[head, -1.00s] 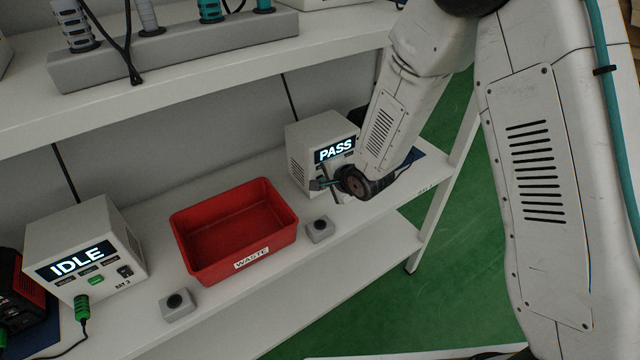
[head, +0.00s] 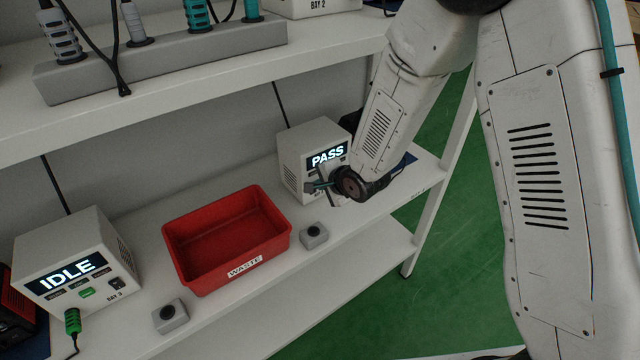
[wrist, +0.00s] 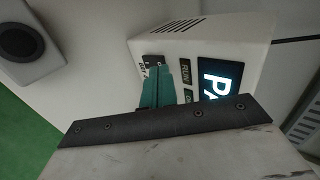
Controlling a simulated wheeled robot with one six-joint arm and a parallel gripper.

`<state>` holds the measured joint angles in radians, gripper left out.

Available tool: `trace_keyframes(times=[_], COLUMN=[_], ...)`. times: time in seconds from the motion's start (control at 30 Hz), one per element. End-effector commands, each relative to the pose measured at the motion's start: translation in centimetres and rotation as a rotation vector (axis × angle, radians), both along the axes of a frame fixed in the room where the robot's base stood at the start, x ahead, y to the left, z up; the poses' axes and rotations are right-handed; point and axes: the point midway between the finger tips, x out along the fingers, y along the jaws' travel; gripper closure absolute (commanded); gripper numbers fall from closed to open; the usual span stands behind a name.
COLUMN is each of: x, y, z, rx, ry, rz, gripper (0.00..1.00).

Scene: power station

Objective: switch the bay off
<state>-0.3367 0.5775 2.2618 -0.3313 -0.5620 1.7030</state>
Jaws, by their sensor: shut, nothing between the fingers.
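A white box unit (head: 294,165) stands on the lower shelf with its display (head: 327,157) reading PASS. It also shows in the wrist view (wrist: 205,42), with part of its display (wrist: 219,80) visible. A small dark switch (wrist: 154,60) sits on its front beside a RUN button (wrist: 186,73). My gripper (head: 313,187) is at the front of this unit. In the wrist view its teal fingers (wrist: 158,84) are together and empty, right by the switch. They cover part of the front, and I cannot tell whether they touch it.
A red WASTE bin (head: 228,240) stands left of the PASS unit. Grey boxes with black buttons, one right of the bin (head: 314,235) and one left (head: 170,315), sit near the shelf edge. A unit reading IDLE (head: 70,265) is further left. The upper shelf (head: 200,100) overhangs behind.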

Motion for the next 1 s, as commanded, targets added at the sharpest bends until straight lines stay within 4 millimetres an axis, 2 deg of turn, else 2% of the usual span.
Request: trace_keyframes(times=[0.23, 0.4, 0.6, 0.8, 1.0], x=[-2.7, -4.3, -6.1, -7.1, -7.4], y=[-1.2, -2.6, -3.9, -4.5, -4.6], z=[0.7, 3.9, 6.7, 8.1, 8.5], rx=[-0.001, 0.001, 0.0, 0.0, -0.001], ry=[0.0, -0.004, -0.002, -0.001, 0.001], rz=[0.013, 0.009, 0.006, 0.007, 0.008], gripper=[1.0, 1.0, 1.0, 1.0, 1.0])
